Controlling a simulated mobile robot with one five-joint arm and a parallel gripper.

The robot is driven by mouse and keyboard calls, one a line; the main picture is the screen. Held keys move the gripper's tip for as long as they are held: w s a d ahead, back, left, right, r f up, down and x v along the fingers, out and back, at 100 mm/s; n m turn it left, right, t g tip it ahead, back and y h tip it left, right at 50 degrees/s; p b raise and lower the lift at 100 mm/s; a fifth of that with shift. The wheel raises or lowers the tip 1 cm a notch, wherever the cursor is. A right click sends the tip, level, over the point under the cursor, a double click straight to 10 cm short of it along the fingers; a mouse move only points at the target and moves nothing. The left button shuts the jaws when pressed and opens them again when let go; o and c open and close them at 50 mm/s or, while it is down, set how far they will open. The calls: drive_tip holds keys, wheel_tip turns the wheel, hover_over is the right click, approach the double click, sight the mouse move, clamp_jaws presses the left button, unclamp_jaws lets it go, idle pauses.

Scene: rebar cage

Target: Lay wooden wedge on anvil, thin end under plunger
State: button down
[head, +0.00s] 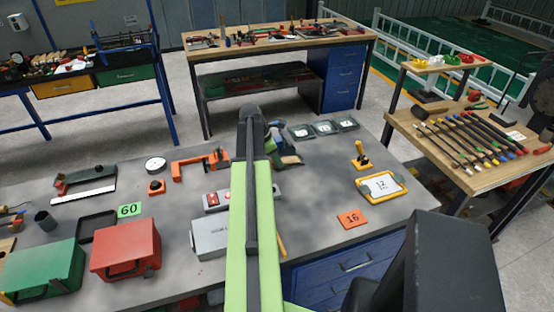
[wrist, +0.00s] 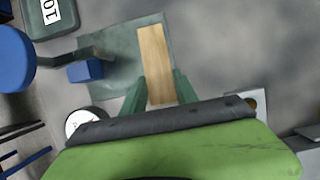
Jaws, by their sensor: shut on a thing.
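The wooden wedge (wrist: 154,62) is a pale wood strip, held lengthwise between the two green fingers of my gripper (wrist: 158,90) in the wrist view. Its far end points away from the gripper, over a grey-green plate (wrist: 105,50). I cannot tell whether the wedge touches the plate or is above it. A small blue block (wrist: 85,71) lies on the plate's left part, apart from the wedge. In the head view my gripper (head: 287,159) is beyond the arm's end, partly hidden by it. I cannot clearly make out the anvil or the plunger.
A blue round part (wrist: 14,58) and a white dial (wrist: 82,122) are left of the gripper in the wrist view. An orange clamp frame (head: 198,162) stands left of the arm. Grey trays (head: 322,128) lie behind right. The bench top (head: 310,190) right of the arm is fairly clear.

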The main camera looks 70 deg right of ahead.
drive_tip(key=c, duration=0.9)
unclamp_jaws()
drive_tip(key=shift+o, duration=0.2)
drive_tip(key=s+d+p+v, duration=0.1)
drive_tip(key=p+v, duration=2.1)
drive_tip(key=v, duration=0.1)
drive_tip(key=shift+s+r, duration=0.25)
drive_tip(key=shift+r, duration=0.1)
drive_tip(key=shift+d, duration=0.15)
